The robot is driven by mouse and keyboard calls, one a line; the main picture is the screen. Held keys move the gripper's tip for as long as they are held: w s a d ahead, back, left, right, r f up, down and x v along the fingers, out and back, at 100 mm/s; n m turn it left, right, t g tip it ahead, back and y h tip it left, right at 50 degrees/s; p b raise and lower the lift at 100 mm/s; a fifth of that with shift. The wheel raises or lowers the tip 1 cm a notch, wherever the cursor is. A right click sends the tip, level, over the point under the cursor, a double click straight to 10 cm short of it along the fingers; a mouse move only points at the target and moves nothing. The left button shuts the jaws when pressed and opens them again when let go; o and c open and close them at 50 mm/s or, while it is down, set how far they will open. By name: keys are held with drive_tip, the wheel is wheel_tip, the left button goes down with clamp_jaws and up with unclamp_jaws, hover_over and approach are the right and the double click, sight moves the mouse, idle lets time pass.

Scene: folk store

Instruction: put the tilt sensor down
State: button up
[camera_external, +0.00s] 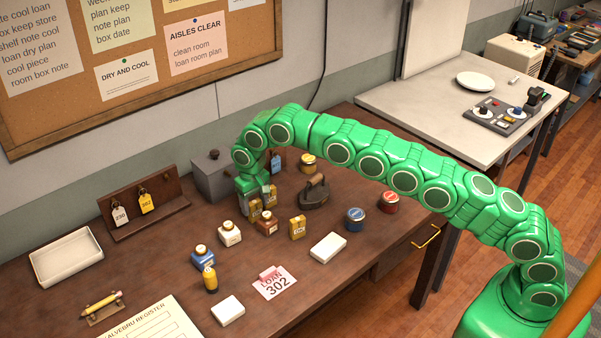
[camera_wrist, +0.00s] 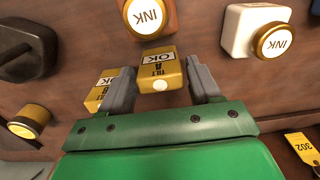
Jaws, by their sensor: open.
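The tilt sensor is a small yellow box with a "TILT A OK" label, between my gripper's fingers in the wrist view (camera_wrist: 160,75). My gripper (camera_wrist: 162,88) is open, with a finger close on each side of it. In the external view my gripper (camera_external: 257,196) is low over the back middle of the dark wooden table (camera_external: 160,250), and the sensor (camera_external: 255,211) is partly hidden by it. Its underside is hidden. A second yellow box (camera_wrist: 100,95) marked OK is just outside the left finger in the wrist view.
A brown ink bottle (camera_external: 267,223), a white ink bottle (camera_external: 230,234), another yellow box (camera_external: 297,228) and a dark iron (camera_external: 314,193) stand close around. A grey box (camera_external: 212,180) is behind. A loan card (camera_external: 274,283) lies in front, with bare table beside it.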

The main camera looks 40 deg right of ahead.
sight(254, 201)
wheel_tip(254, 201, up, 6)
drive_tip(key=shift+r, duration=0.1)
idle(0.4)
